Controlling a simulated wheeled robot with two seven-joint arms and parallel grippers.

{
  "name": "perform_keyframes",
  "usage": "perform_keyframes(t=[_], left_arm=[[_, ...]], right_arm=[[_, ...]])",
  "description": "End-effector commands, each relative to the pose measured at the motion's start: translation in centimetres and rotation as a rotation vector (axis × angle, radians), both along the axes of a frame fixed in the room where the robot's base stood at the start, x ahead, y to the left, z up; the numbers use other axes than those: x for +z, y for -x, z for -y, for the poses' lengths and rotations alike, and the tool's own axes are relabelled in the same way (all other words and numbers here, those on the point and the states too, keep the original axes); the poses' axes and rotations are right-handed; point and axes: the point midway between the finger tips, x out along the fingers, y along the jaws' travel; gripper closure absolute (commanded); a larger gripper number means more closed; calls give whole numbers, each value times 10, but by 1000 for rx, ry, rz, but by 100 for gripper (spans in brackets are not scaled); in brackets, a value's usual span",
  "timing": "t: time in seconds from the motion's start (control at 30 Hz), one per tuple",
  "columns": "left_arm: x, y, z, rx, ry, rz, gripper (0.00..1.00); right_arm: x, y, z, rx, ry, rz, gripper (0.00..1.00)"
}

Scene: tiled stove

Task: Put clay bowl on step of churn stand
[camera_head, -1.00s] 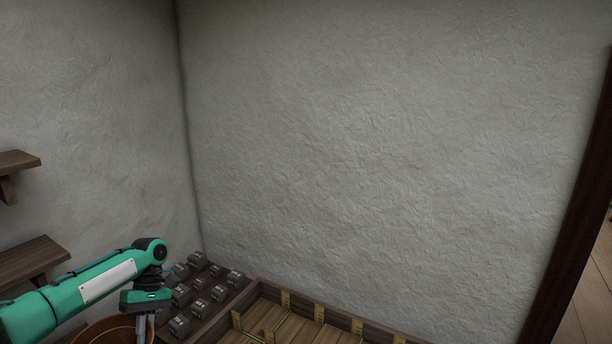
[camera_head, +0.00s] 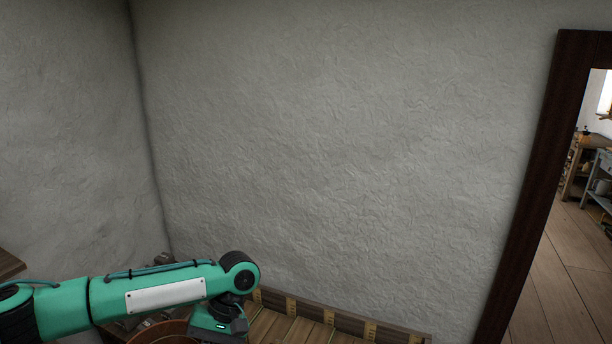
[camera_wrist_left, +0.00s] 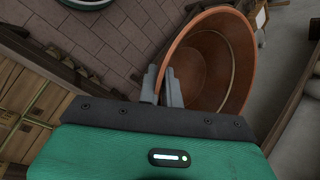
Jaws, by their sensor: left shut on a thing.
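The clay bowl (camera_wrist_left: 233,62) is reddish-brown and round. In the left wrist view it is tilted in the picture, with its open inside showing. My left gripper (camera_wrist_left: 165,84) is shut on the bowl's rim, one finger on each side of the wall. My right gripper is in neither view. I cannot make out the churn stand in these frames.
A wooden tray with yellow-marked dividers (camera_head: 318,312) lies along the wall. Grey weights (camera_head: 160,260) are mostly hidden behind my arm. A dark door frame (camera_head: 530,180) stands at right, opening onto a plank floor (camera_head: 560,270). A shelf end (camera_head: 8,264) shows at left.

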Motion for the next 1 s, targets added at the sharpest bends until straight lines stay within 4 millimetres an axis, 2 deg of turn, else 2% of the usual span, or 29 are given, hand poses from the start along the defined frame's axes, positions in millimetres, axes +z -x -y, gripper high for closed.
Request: perform_keyframes(t=[0.13, 0.3, 0.37, 0.4, 0.63, 0.8, 1.0], left_arm=[[-12, 33, 5, -181, 0, -3, 100], [-23, 63, -9, -328, 0, -3, 100], [-23, 68, -15, -362, -2, 2, 100], [-38, 68, -14, -362, -1, -1, 100], [-70, 67, -14, -356, 0, -1, 100], [-82, 67, -14, -356, -1, 0, 100], [-82, 66, -13, -359, -2, 3, 100]], right_arm=[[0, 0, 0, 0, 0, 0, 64], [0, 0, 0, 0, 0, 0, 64], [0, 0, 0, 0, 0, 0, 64], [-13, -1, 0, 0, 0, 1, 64], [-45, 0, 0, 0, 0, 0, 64], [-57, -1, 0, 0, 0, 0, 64], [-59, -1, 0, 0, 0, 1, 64]])
